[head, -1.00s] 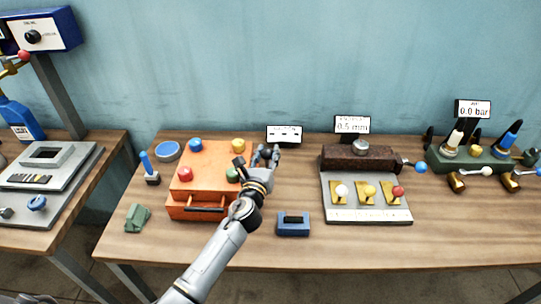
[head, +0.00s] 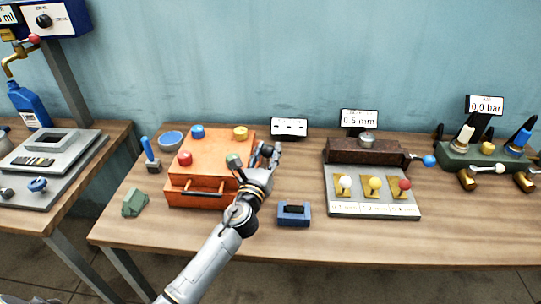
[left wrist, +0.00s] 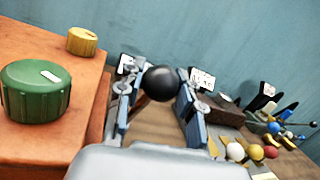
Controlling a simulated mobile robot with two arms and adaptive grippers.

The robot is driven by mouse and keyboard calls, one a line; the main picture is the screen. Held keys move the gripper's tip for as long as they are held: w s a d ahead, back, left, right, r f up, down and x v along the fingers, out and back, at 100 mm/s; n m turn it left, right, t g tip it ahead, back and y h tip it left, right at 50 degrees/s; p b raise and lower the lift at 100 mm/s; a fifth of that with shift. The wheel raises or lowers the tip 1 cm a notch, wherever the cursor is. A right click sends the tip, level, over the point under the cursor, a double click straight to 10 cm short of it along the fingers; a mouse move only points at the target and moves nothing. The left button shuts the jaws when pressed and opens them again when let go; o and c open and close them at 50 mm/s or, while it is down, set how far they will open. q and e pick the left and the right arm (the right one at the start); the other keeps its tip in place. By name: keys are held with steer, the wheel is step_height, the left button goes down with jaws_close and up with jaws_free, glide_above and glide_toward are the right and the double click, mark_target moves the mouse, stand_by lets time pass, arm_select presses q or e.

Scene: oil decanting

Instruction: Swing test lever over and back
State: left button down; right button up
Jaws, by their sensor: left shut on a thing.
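The orange test box (head: 215,150) stands on the left part of the long bench, with red, blue, yellow and green knobs on top and a front handle. My left gripper (head: 265,152) is at the box's right side, just right of the green knob (head: 234,160). In the left wrist view, the gripper (left wrist: 158,88) is shut on the black ball knob (left wrist: 162,82) of the test lever, which sits between its two fingers. The lever's shaft is mostly hidden by the gripper. My right gripper is not in view.
A small display (head: 289,128) stands behind the gripper. A blue block (head: 294,220) lies in front right of it. A panel with three coloured levers (head: 374,208) stands farther right. The green block (head: 135,202) is at the bench's left end.

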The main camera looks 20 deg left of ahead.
mark_target(268, 164)
arm_select(q)
steer(key=shift+s+d+f+t+b, duration=0.2)
steer(key=shift+s+f+t+b, duration=0.25)
steer(key=shift+b, duration=0.45)
steer(key=shift+s+d+f+t+b, duration=0.2)
steer(key=shift+s+f+b, duration=0.3)
steer(key=shift+b, duration=0.35)
steer(key=shift+s+d+f+b, duration=0.25)
steer(key=shift+s+f+b, duration=0.65)
steer(key=shift+b, duration=0.25)
steer(key=shift+s+d+f+b, duration=0.25)
steer(key=shift+s+f+b, duration=0.55)
steer(key=shift+s+b, duration=0.3)
steer(key=c, duration=0.9)
jaws_free()
steer(key=shift+o, duration=0.2)
steer(key=shift+r, duration=0.1)
